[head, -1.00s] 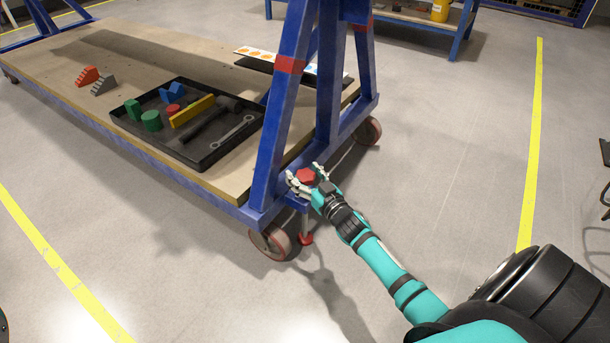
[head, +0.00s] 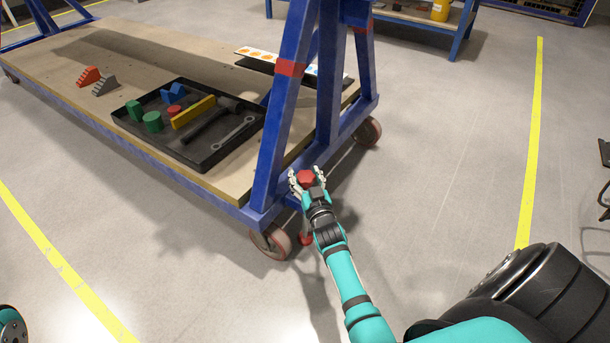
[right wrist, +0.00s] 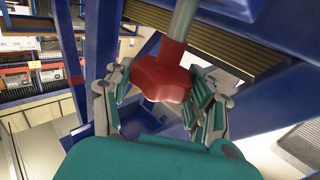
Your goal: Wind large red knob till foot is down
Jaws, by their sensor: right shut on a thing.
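The large red knob (head: 306,178) sits at the near corner of the blue trolley frame. My right gripper (head: 307,181) has its fingers on either side of it and is shut on it. In the right wrist view the lobed red knob (right wrist: 162,78) shows on a grey rod between the two fingers (right wrist: 165,98). The red foot (head: 306,239) is below the knob, close to the floor beside the caster; I cannot tell whether it touches. My left gripper is not in view.
The trolley's wooden deck (head: 130,50) bears a black tray (head: 205,165) with blocks and tools. A red and a grey stepped block lie beside the tray. A red-rimmed caster (head: 270,242) stands left of the foot.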

